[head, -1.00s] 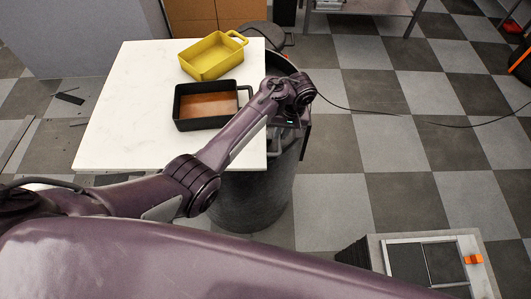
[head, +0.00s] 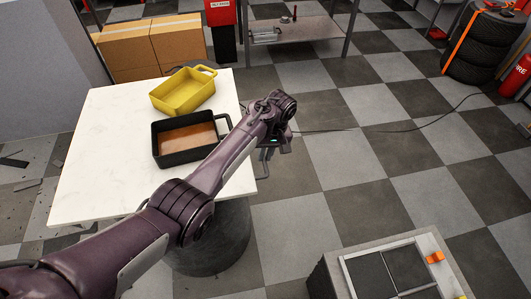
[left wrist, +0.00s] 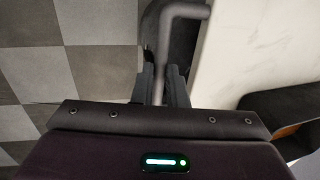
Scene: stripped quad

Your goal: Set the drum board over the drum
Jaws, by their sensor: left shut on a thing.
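The drum board is a white marble-patterned slab (head: 92,150), lying level with its front right part above the dark drum (head: 212,245). The drum's side shows below the front edge; its rim is hidden. My left gripper (head: 266,150) is at the board's right edge, mostly hidden by its own wrist. In the left wrist view its fingers (left wrist: 163,85) are shut on a grey bent tube handle (left wrist: 178,12) beside the white board (left wrist: 235,50). My right gripper is not in view.
A yellow tray (head: 184,92) and a black tray with brown inside (head: 160,148) rest on the board. A grey block with dark panels (head: 322,284) stands at front right. Cardboard boxes (head: 150,45) and a bench (head: 300,30) are behind. Checkered floor to the right is open.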

